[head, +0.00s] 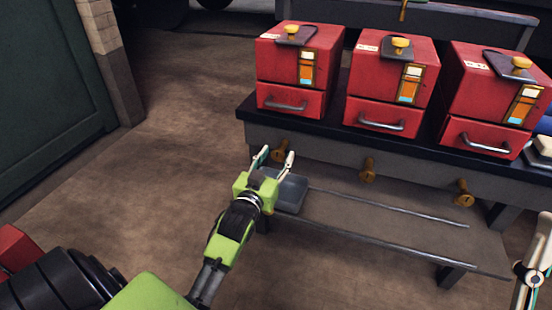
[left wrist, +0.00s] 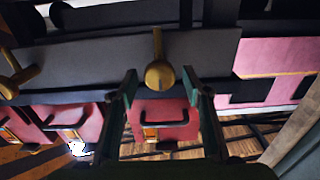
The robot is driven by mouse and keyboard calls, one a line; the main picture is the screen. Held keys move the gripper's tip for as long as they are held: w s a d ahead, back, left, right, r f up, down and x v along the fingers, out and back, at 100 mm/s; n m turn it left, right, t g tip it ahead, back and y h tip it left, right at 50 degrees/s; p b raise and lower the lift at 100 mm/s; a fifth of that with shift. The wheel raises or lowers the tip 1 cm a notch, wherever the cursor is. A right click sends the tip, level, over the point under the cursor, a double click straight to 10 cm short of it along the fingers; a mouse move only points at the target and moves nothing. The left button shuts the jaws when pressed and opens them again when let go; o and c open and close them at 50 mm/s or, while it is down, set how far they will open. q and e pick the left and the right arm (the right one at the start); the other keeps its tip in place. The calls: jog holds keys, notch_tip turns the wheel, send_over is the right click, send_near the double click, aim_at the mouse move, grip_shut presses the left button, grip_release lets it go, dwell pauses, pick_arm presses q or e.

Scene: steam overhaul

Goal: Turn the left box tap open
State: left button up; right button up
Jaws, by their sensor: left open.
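The left box tap (head: 280,151) is a brass tap on the bench's front edge below the left red box (head: 291,72). My left gripper (head: 276,157) is open, with its two fingers pointing at this tap, one to each side in the picture. In the left wrist view, which appears upside down, the tap (left wrist: 159,73) shows between and beyond the open fingers (left wrist: 162,80), apart from them. Its round end faces me and its handle runs straight up in that picture. Part of what looks like my right gripper (head: 531,272) shows at the right edge; its jaws are unclear.
The bench (head: 330,142) carries two more red boxes (head: 392,85) (head: 494,100). A middle tap (head: 368,169) and a right tap (head: 463,192) stick out below them. A grey tray (head: 292,192) sits on the lower shelf (head: 375,222) under my left gripper.

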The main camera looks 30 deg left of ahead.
pick_arm(q)
jog(key=c, duration=1.1)
jog(key=shift+o, duration=0.2)
